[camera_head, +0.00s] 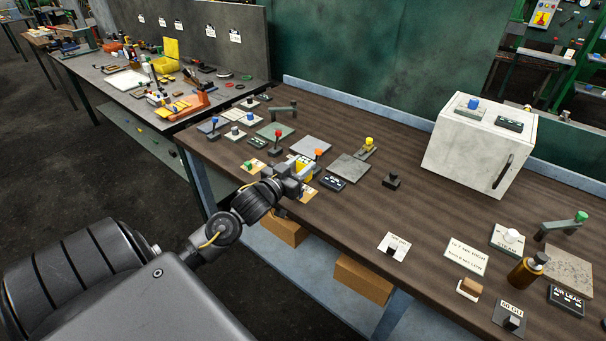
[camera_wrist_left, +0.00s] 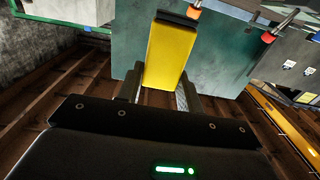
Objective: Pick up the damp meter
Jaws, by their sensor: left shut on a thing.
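A yellow box-shaped thing with a dark end, which I take to be the damp meter (camera_wrist_left: 168,55), sits between the fingers of my left gripper (camera_wrist_left: 160,95) in the left wrist view. In the head view, my left gripper (camera_head: 298,176) is low over the near edge of the brown bench, shut on the damp meter (camera_head: 301,167). The gripper hides much of it there. I cannot tell whether it touches the bench. My right gripper is not in view.
Levers with red (camera_head: 278,135) and yellow (camera_head: 369,141) knobs and several plates crowd around the left gripper on the brown bench (camera_head: 345,225). A white cabinet (camera_head: 460,150) stands at the back right. A brown bottle (camera_head: 525,272) stands at the right. The bench middle is fairly clear.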

